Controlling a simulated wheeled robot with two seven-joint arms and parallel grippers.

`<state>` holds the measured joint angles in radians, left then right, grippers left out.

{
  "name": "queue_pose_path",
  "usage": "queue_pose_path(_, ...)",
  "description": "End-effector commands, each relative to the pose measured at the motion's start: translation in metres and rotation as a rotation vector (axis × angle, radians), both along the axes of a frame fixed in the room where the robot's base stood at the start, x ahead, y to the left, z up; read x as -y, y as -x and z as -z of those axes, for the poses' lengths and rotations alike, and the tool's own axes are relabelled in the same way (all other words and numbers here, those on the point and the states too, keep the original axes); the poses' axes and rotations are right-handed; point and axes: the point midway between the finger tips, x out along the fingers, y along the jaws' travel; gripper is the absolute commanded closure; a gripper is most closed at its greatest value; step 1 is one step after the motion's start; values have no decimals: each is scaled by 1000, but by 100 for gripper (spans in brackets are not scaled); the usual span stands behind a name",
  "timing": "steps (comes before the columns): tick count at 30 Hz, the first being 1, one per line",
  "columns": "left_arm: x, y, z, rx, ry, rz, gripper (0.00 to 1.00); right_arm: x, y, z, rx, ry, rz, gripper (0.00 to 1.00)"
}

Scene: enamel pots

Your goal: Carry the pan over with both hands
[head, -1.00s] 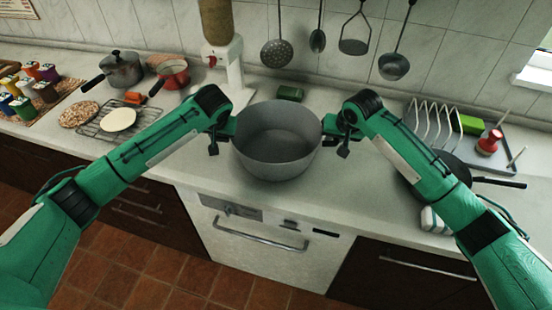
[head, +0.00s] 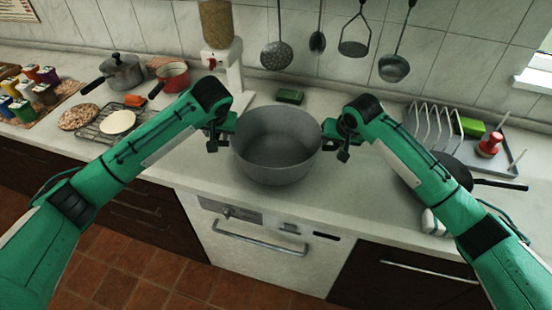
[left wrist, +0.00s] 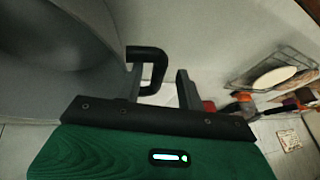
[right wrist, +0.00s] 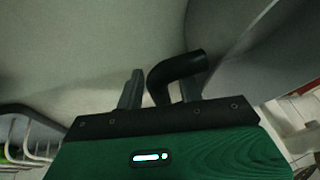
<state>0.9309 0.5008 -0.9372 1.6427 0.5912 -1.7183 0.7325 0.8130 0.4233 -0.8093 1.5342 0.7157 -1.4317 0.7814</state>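The pan is a large, deep grey pot (head: 277,150) standing upright on the counter above the oven. Its near side shows at the upper left of the left wrist view (left wrist: 50,60) and the upper right of the right wrist view (right wrist: 250,50). My left gripper (head: 226,132) is at its left side, fingers apart, with a black loop handle (left wrist: 150,52) at and partly between them. My right gripper (head: 332,132) is at its right side, fingers apart, with the other black handle (right wrist: 178,67) between them. Neither gripper visibly clamps its handle. The handles are hidden in the head view.
A dispenser (head: 222,60) and a green sponge (head: 290,97) stand behind the pan. A cooling rack (head: 100,130), a lidded pot (head: 122,72) and a red pan (head: 173,76) are at left. A dish rack (head: 430,125) and a black frying pan (head: 458,170) are at right.

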Motion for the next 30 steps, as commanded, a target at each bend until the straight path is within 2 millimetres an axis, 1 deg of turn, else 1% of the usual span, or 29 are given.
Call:
queue_pose_path(1,2,3,-7,1,0,1,62,-1,0,0,0,-1,-1,62)
queue_pose_path(3,3,6,-14,1,0,0,62,-1,0,0,0,-1,-1,62)
queue_pose_path(6,4,9,-22,1,0,0,62,-1,0,0,0,-1,-1,62)
queue_pose_path(11,5,12,-27,-1,-2,-1,62,1,2,-7,1,-2,-1,62)
queue_pose_path(14,5,12,-27,-1,-2,-1,62,4,7,-20,3,-2,0,62)
queue_pose_path(21,4,12,-26,-1,-2,-1,62,13,28,-67,4,-1,-1,62)
queue_pose_path(24,4,11,-26,-1,-2,-1,62,16,35,-84,3,-1,-1,62)
queue_pose_path(27,4,11,-26,-1,-2,-1,62,18,40,-97,3,-1,-1,62)
queue_pose_path(30,4,11,-26,-1,-2,-1,62,20,44,-105,1,-2,-1,62)
